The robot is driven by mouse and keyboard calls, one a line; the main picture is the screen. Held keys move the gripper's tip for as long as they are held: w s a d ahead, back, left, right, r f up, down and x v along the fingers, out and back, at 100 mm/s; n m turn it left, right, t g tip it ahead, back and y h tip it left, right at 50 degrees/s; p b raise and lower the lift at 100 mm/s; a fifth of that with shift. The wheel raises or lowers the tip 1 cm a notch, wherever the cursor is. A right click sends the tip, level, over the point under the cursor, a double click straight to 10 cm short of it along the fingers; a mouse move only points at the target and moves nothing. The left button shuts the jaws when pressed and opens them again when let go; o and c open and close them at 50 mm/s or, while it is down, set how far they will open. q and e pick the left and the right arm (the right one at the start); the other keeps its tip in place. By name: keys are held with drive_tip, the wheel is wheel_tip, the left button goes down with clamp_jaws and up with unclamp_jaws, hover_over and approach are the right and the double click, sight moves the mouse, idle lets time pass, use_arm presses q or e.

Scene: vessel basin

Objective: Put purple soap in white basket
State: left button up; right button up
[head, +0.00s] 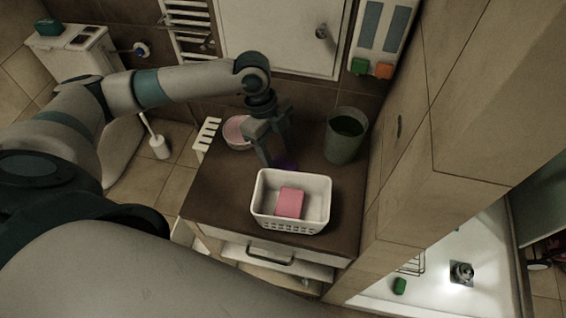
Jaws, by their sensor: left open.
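The white basket (262,208) stands on the dark countertop near its front edge, with a pink block (290,202) inside it. A small dark purple thing, likely the purple soap (286,163), lies on the counter just behind the basket; it is dim and partly hidden by my gripper. My left gripper (280,162) is open and points down over the counter behind the basket, its fingers close to the purple thing. I cannot tell whether they touch it. My right gripper is not in view.
A round white dish with pink content (237,133) and a white slotted piece (207,134) are at the counter's left. A grey-green cup (343,143) stands at the back right. A tall cabinet (440,150) borders the right. The counter (215,195) left of the basket is clear.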

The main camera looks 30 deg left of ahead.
sight(282, 163)
use_arm(q)
drive_tip(key=shift+x, duration=0.9)
drive_tip(key=shift+f, duration=0.25)
drive_tip(key=c, duration=1.2)
drive_tip(key=shift+c, duration=0.2)
drive_tip(key=shift+r, duration=0.1)
drive_tip(key=shift+r, duration=0.55)
wheel_tip(282, 163, up, 8)
drive_tip(key=shift+w+f+b, duration=0.1)
drive_tip(key=shift+f+b, duration=0.15)
drive_tip(key=shift+b, duration=0.7)
drive_tip(key=shift+r, duration=0.65)
